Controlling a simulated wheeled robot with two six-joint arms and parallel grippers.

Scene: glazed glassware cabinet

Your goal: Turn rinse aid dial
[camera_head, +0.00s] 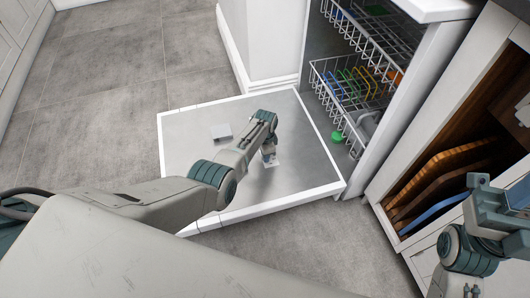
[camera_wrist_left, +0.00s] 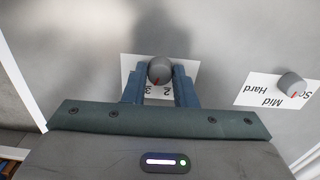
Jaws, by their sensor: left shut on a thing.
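The rinse aid dial (camera_wrist_left: 160,71) is a small round grey knob with a red mark, on a white label with digits 2 and 3 showing upside down. My left gripper (camera_wrist_left: 159,84) is shut on this dial, one blue finger on either side. In the head view my left gripper (camera_head: 267,153) reaches down to the open dishwasher door (camera_head: 185,165), beside the small white label (camera_head: 272,162); the dial is hidden there. The red mark points down and slightly left in the wrist view. Parts of my right arm show at the lower right, its jaw state unclear.
A second grey dial (camera_wrist_left: 292,84) sits on a label reading Mid and Hard, right of the gripper. The dishwasher racks (camera_head: 350,85) hold coloured dishes. Boards (camera_head: 440,175) stand in a cabinet at right.

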